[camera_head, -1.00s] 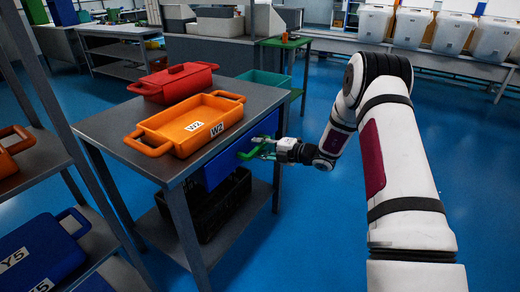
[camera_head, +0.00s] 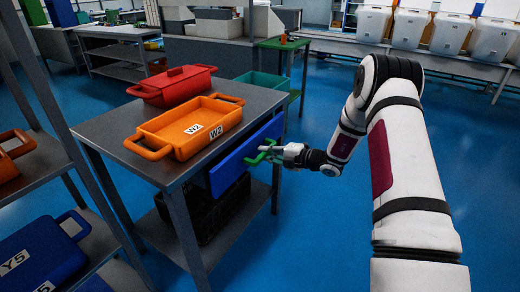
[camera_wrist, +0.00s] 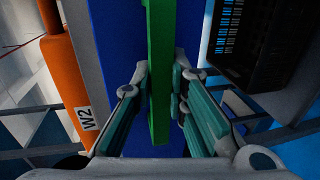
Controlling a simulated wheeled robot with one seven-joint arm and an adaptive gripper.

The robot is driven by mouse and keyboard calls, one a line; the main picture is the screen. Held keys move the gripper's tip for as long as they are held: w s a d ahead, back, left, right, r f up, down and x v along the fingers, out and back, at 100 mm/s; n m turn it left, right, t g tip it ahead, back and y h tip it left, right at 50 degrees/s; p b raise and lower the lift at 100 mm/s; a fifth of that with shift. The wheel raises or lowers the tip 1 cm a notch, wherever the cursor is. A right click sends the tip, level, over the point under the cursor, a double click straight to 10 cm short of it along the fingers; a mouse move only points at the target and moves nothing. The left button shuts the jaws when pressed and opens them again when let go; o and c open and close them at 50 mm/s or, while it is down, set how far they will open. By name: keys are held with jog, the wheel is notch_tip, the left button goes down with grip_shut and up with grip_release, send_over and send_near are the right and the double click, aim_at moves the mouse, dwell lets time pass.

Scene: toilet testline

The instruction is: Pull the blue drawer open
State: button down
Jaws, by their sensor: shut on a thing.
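The blue drawer (camera_head: 232,164) sits under the top of the grey table, its front standing out from the table's side. Its green handle (camera_head: 255,158) is on the front. My gripper (camera_head: 271,152) is at the handle, at the end of my outstretched arm. In the wrist view, the green handle (camera_wrist: 160,75) runs between the two fingers of my gripper (camera_wrist: 163,110), with the blue drawer front (camera_wrist: 125,60) behind it. The gripper is shut on the handle. The inside of the drawer is hidden.
A black crate (camera_head: 222,210) is on the shelf below. A rack at left holds a blue bin (camera_head: 40,255). Blue floor (camera_head: 320,230) is clear at right.

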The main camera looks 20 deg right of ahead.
jog(key=f+p+v, duration=0.2)
jog(key=v, duration=0.9)
jog(key=f+p+v, duration=0.2)
jog(key=p+v, duration=0.1)
jog(key=v, duration=0.8)
jog(key=shift+s+d+f, duration=0.25)
jog(key=shift+s+d, duration=0.35)
jog(key=c, duration=1.6)
grip_release()
jog(key=shift+o, duration=0.2)
jog(key=shift+d, duration=0.1)
jog(key=v, duration=1.2)
